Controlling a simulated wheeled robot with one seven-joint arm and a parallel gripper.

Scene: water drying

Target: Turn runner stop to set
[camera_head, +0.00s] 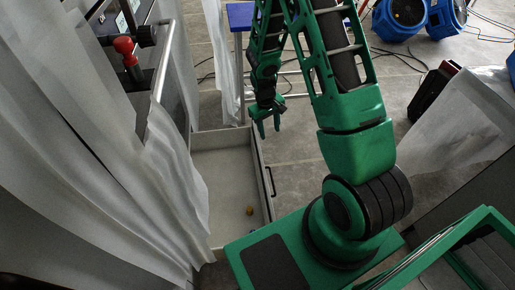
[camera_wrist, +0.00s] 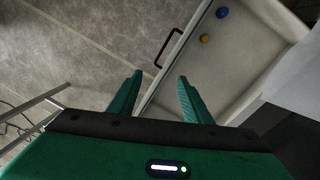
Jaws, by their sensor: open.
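I cannot tell for certain which part is the runner stop. An open pale drawer (camera_head: 222,170) lies low in the head view, with a dark bar handle (camera_head: 270,182) on its right side. The drawer's rim (camera_wrist: 190,45) and the handle (camera_wrist: 168,48) also show in the wrist view. My gripper (camera_head: 268,128) is open and empty, above the drawer's far end in the head view. In the wrist view, my gripper's fingers (camera_wrist: 160,76) are spread apart, pointing towards the handle side of the drawer.
A yellow ball (camera_head: 250,211) and a blue ball (camera_wrist: 222,13) lie in the drawer. White sheeting (camera_head: 110,170) hangs on the left beside a red-handled part (camera_head: 125,47) and a dark knob (camera_head: 146,36). Blue blowers (camera_head: 400,18) and cables are on the floor at back right.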

